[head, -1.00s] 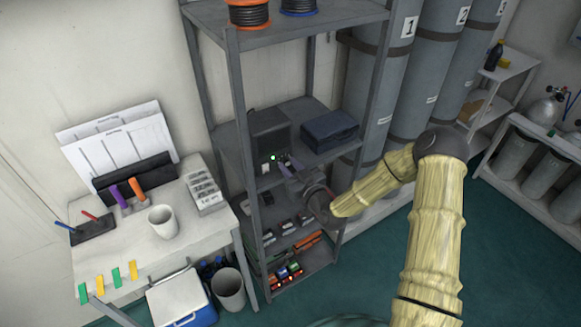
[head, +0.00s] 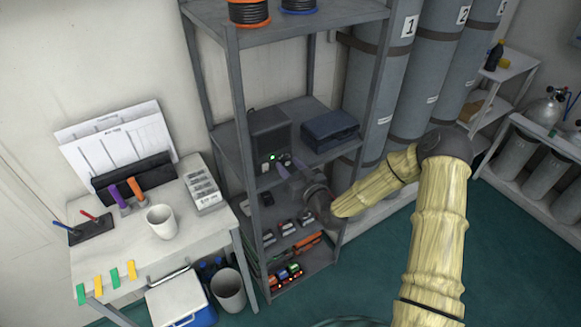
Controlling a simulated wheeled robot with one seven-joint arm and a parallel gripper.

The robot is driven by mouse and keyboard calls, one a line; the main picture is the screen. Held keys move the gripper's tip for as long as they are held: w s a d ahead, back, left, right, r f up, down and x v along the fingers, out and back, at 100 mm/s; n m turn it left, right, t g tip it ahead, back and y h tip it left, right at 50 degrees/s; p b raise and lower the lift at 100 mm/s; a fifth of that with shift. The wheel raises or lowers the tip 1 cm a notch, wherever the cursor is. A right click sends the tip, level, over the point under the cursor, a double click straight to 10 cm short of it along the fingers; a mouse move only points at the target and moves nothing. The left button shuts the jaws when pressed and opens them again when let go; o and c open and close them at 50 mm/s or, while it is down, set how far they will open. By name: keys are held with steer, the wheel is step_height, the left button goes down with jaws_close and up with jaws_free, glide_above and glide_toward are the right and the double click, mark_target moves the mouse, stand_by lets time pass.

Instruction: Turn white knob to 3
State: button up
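The dark box (head: 268,133) with a lit green spot (head: 272,156) stands on the middle shelf of the grey rack. A small pale square (head: 265,167) shows low on its front. My gripper (head: 285,164) is in front of the right part of the box's front face, its fingers pointing at it. The two fingers look spread apart, with a small dark round shape between their tips. I cannot make out a white knob or any numbers; the fingers cover part of the panel. I cannot tell whether the fingertips touch anything.
A dark blue case (head: 330,138) lies right of the box on the same shelf. The rack's front post (head: 246,150) stands left of my gripper. Small devices (head: 285,228) fill the shelf below. Grey cylinders (head: 425,80) stand behind on the right. A white table (head: 140,235) is at left.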

steer(key=p+v, duration=0.2)
steer(key=v, duration=1.5)
stand_by(0.3)
steer(key=shift+s+d, duration=0.1)
steer(key=shift+s, duration=0.05)
stand_by(0.4)
